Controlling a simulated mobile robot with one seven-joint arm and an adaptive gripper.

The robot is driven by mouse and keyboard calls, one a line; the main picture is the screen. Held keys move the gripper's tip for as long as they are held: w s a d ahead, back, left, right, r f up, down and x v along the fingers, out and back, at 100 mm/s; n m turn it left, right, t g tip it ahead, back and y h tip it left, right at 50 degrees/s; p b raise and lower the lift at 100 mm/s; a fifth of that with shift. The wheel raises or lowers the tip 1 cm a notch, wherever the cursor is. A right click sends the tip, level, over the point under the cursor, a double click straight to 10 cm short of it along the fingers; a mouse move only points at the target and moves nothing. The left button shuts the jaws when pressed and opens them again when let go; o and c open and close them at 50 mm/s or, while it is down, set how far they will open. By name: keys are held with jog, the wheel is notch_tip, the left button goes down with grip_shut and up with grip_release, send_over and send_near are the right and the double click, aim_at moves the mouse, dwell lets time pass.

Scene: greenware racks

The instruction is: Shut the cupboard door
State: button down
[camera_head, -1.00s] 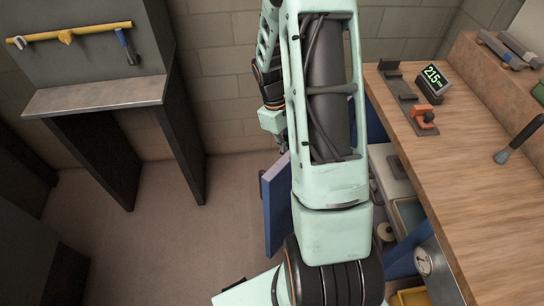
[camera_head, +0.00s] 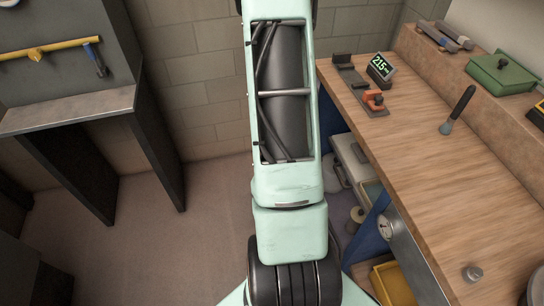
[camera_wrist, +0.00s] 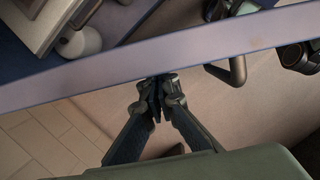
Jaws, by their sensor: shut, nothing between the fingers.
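The cupboard door (camera_wrist: 110,68) shows in the wrist view as a long blue-grey edge crossing the picture from left to upper right. It stands open. Its dark bar handle (camera_wrist: 237,72) sticks out on the lower side of that edge. My gripper (camera_wrist: 158,82) is shut and empty, on the same side as the handle and left of it. The fingertips are at the door's edge; I cannot tell whether they touch. In the head view my arm hides the door and gripper. The blue cupboard (camera_head: 377,222) is under the wooden bench, its shelves partly visible.
A yellow bin (camera_head: 392,284) is below. The floor (camera_head: 150,250) to the left is clear, before a grey-topped stand (camera_head: 70,108).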

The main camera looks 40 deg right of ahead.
jog(key=s+d+n+t+p, duration=0.1)
jog(key=s+d+n+p, duration=0.4)
jog(key=s+d, duration=0.7)
jog(key=shift+s+d+n+h, duration=0.3)
jog(key=shift+s+d+h, duration=0.1)
jog(key=shift+s, duration=0.3)
